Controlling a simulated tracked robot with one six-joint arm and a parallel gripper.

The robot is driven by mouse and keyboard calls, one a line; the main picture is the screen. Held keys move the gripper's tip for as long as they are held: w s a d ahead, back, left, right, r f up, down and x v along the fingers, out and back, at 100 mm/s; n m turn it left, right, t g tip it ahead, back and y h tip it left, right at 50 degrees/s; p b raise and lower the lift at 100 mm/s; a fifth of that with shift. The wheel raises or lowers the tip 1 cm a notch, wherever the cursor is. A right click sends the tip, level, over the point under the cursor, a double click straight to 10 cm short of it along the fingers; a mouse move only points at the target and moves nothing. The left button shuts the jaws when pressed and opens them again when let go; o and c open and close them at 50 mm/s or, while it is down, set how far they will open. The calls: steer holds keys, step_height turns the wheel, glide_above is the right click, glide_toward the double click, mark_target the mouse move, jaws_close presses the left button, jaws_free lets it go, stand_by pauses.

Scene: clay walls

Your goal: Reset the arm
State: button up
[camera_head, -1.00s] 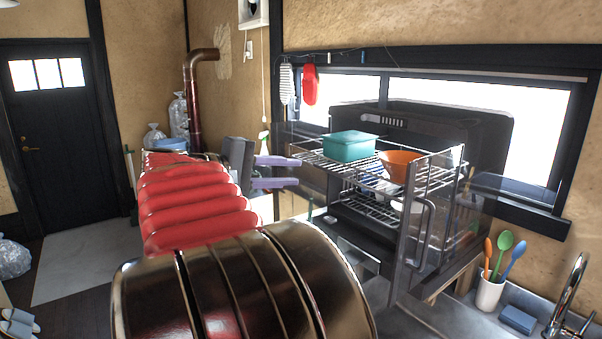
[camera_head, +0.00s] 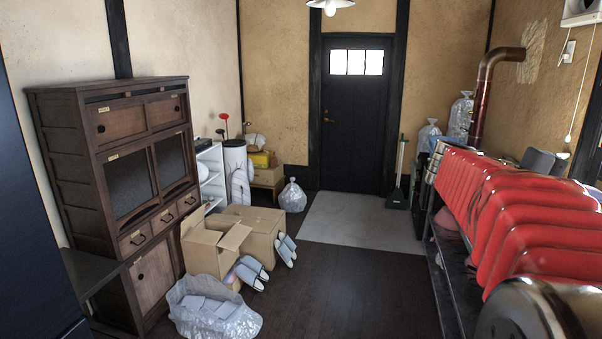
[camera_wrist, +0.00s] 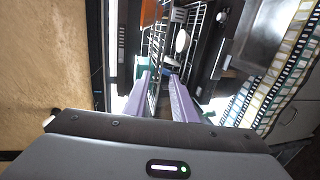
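My arm, in its red ribbed sleeve (camera_head: 510,215), reaches away along the right side of the head view. A grey part of my gripper shows at its far end, but the fingers are hidden there. In the wrist view my gripper (camera_wrist: 159,76) has its two purple fingers apart, with nothing seen held between them. A wire rack (camera_wrist: 195,28) lies beyond the fingertips, with an orange bowl (camera_wrist: 150,12) at the top. A teal piece shows beside the left finger, partly hidden.
A dark cabinet (camera_head: 125,180) stands at left. Cardboard boxes (camera_head: 215,245), slippers (camera_head: 250,272) and a clear plastic bag (camera_head: 212,308) lie before it. Another bag (camera_head: 292,197) sits farther back. Dark floor (camera_head: 350,285) is clear toward the black door (camera_head: 354,125).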

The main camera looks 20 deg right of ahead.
steer(key=w+a+f+n+t+y, duration=0.25)
steer(key=a+f, duration=0.35)
steer(key=f, duration=0.4)
steer(key=w+a+f+n+t+y, duration=0.1)
steer(key=w+a+f+t+y, duration=0.25)
steer(key=a+f, duration=0.45)
steer(key=a+f+n+t+y, duration=0.1)
steer(key=a+f+t+y, duration=0.2)
steer(key=a, duration=1.2)
steer(key=a+f+n+t+y, duration=0.2)
steer(key=a+f+t+y, duration=0.2)
steer(key=a, duration=1.2)
steer(key=shift+s+f+t, duration=0.2)
steer(key=shift+s+t, duration=0.15)
steer(key=shift+t, duration=0.05)
